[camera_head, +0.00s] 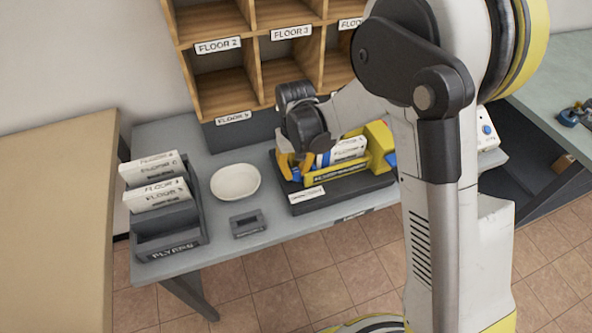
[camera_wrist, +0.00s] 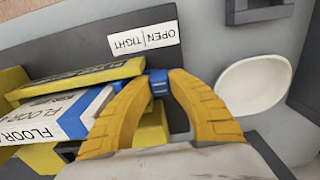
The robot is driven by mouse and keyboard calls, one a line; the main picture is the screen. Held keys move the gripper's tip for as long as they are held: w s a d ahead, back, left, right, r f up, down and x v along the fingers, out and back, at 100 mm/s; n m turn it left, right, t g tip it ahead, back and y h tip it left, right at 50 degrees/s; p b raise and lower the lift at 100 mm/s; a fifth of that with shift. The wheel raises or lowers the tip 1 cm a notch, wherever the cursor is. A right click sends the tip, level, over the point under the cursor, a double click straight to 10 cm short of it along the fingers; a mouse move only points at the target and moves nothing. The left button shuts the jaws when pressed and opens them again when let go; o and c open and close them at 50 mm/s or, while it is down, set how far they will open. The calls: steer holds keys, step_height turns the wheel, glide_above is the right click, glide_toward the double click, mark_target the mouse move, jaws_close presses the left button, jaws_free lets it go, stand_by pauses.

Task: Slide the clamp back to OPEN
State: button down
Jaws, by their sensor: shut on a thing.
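The clamp (camera_head: 380,140) is a yellow fixture on a dark base plate on the grey table. A white-and-blue bundle marked FLOOR (camera_wrist: 75,115) lies in it, and it also shows in the head view (camera_head: 349,148). My gripper (camera_wrist: 157,84) has its yellow fingers closed around a small blue part (camera_wrist: 158,82) at the end of the clamp, beside the bundle. In the head view my gripper is at the clamp's left end, and my wrist hides much of this contact. A white OPEN | TIGHT label (camera_wrist: 144,41) is on the plate beside the blue part.
A white bowl (camera_head: 235,181), a small dark tray (camera_head: 248,224) and a dark FLYERS rack (camera_head: 165,220) with bundles stand left of the clamp. Wooden floor-labelled pigeonholes (camera_head: 265,55) rise behind. Another table (camera_head: 560,95) is at the right.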

steer(key=shift+s+a, duration=0.25)
steer(key=shift+a, duration=0.65)
steer(key=c, duration=1.6)
jaws_free()
steer(key=shift+o, duration=0.5)
steer(key=shift+a, duration=0.1)
step_height(320, 180, up, 12)
